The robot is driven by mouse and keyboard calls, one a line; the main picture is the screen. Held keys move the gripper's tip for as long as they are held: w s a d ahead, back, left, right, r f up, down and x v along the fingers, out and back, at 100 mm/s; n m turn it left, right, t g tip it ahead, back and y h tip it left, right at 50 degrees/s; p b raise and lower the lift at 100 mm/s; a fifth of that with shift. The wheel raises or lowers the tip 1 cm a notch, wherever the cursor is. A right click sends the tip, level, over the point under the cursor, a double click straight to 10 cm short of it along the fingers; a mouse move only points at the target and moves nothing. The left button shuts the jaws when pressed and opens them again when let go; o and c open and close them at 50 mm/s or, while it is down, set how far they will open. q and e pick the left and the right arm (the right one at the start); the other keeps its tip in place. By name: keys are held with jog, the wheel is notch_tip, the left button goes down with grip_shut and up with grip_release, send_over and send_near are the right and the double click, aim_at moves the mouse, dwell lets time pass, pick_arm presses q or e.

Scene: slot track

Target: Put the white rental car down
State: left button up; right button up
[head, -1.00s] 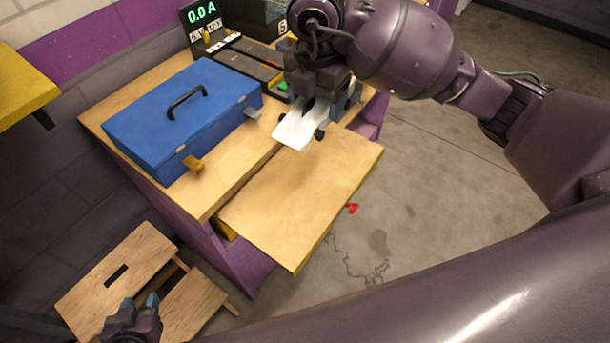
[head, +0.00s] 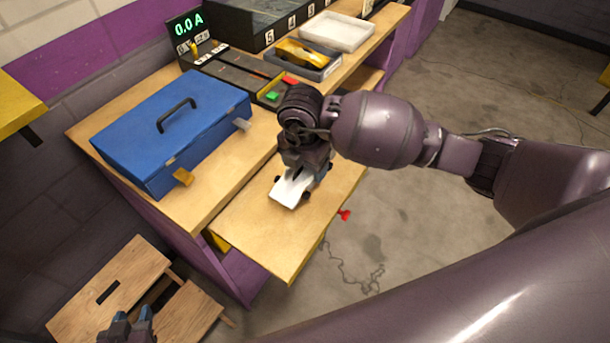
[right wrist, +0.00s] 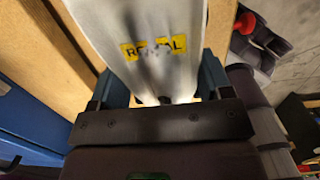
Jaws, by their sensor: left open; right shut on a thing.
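The white rental car (head: 291,188) is in my right gripper (head: 303,168), over the lower wooden leaf at the front of the bench (head: 270,240). In the right wrist view the car (right wrist: 150,25) shows a yellow label reading RENTAL, partly smudged, between the blue fingers of my right gripper (right wrist: 160,85). I cannot tell whether its wheels touch the leaf. My left gripper (head: 130,322) is open and empty at the bottom left, in front of the wooden step stool (head: 120,290).
A blue toolbox (head: 175,125) stands on the bench to the left. Behind are a meter reading 0.0 A (head: 187,25), a grey tray with a yellow car (head: 305,57) and a white tray (head: 338,32). A red knob (head: 344,214) sticks out at the leaf's right edge.

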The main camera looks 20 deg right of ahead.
aim_at(305, 177)
jog(key=shift+f, duration=2.25)
jog(key=shift+f, duration=0.15)
jog(key=o, duration=1)
jog(key=r, duration=1.2)
jog(key=shift+s+a+r, duration=0.2)
jog(key=shift+s+a, duration=0.1)
jog(key=shift+a, duration=0.05)
